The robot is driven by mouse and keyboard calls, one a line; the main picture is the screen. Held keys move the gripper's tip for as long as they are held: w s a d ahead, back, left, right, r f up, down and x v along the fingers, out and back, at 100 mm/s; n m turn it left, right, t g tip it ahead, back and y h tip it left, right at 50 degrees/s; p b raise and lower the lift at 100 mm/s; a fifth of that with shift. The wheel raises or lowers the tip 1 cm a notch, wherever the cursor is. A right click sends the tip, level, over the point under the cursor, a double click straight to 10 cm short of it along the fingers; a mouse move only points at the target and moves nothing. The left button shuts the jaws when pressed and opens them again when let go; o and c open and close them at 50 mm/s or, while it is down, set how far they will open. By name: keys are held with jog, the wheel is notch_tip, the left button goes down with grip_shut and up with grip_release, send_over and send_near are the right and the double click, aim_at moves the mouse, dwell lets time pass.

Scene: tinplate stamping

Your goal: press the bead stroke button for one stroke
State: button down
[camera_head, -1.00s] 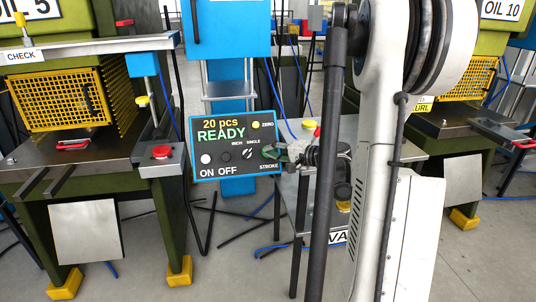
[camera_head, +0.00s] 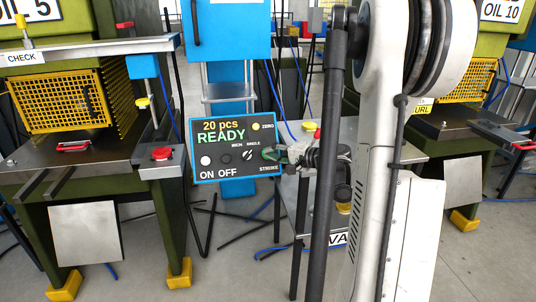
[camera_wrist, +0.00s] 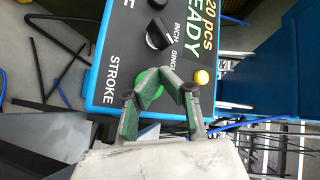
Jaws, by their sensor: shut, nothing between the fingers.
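The control box (camera_head: 208,168) has a dark face with a blue rim and reads "20 pcs READY". Its green stroke button (camera_wrist: 172,88) sits beside the word STROKE in the wrist view, largely covered by my fingers. My gripper (camera_wrist: 163,77) is shut and empty, its green-grey fingertips over the button. In the head view my gripper (camera_head: 277,153) is at the box's right edge. Whether the tips touch the button or stop just short of it, I cannot tell.
A press with a yellow guard (camera_head: 60,100) stands left. A grey table (camera_head: 345,130) is behind my arm.

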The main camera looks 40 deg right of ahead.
jog(key=shift+f, duration=0.1)
dwell(0.3)
jog(key=shift+w+d+f+b, duration=0.15)
jog(key=shift+w+d+b, duration=0.05)
jog(key=shift+w+b, duration=0.1)
jog(key=shift+w+d+f+b, duration=0.2)
jog(key=shift+w+f+b, duration=0.1)
jog(key=shift+w, duration=0.05)
dwell(0.9)
jog(key=shift+s+r, duration=0.1)
jog(key=shift+r, duration=0.05)
dwell(0.3)
jog(key=shift+s+a+r, duration=0.35)
jog(key=shift+s+a, duration=0.05)
jog(key=shift+s, duration=0.15)
jog(key=shift+p, duration=0.3)
jog(key=s+a+r+p, duration=0.1)
jog(key=s+a+r, duration=0.1)
jog(key=s+r, duration=0.1)
jog(key=shift+s+p, duration=0.25)
jog(key=shift+p, duration=0.1)
dwell(0.4)
